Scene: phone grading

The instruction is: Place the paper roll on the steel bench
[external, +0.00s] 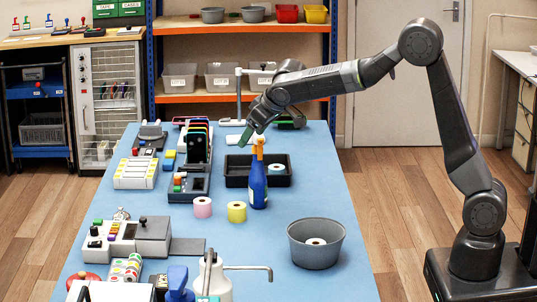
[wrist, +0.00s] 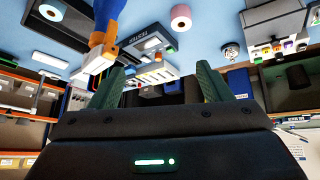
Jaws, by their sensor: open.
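Several paper rolls are in the external view: a pink one (external: 202,207) and a yellow one (external: 237,212) stand side by side on the blue-topped table (external: 335,200). I cannot tell which is meant, or which surface is the steel bench. My gripper (external: 247,136) is above the table, by the orange top of a blue spray bottle. In the wrist view its green fingers (wrist: 165,83) are apart and empty; the pink roll (wrist: 181,17) shows beyond them.
The black tray (external: 236,181) and grey bowl (external: 297,248) are nearby. Devices crowd the table's left side. Its right edge is mostly clear. Shelves (external: 236,98) stand behind.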

